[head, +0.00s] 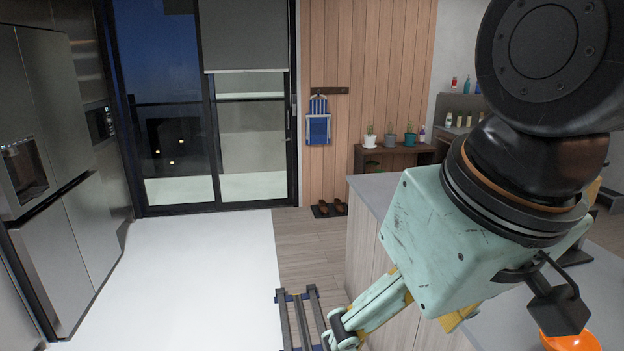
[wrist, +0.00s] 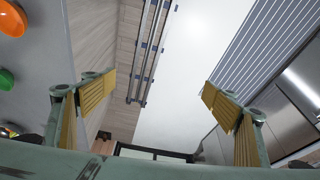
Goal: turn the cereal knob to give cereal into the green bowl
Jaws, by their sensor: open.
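My gripper (wrist: 158,88) is open and empty in the wrist view, its yellow-padded fingers wide apart over the floor. In the head view its mint-green body covers much of the right side, and one finger reaches down toward the floor beside the counter. A green round object (wrist: 5,79), perhaps the green bowl, is cut off at the left edge of the wrist view, on the grey counter and well away from my fingers. I see no cereal dispenser or knob in either view.
An orange bowl (head: 570,341) stands on the grey counter (head: 505,325) at right; it also shows in the wrist view (wrist: 12,19). A steel fridge (head: 80,235) stands at left. The white floor strip (head: 200,285) is clear. Potted plants stand on a far shelf (head: 395,155).

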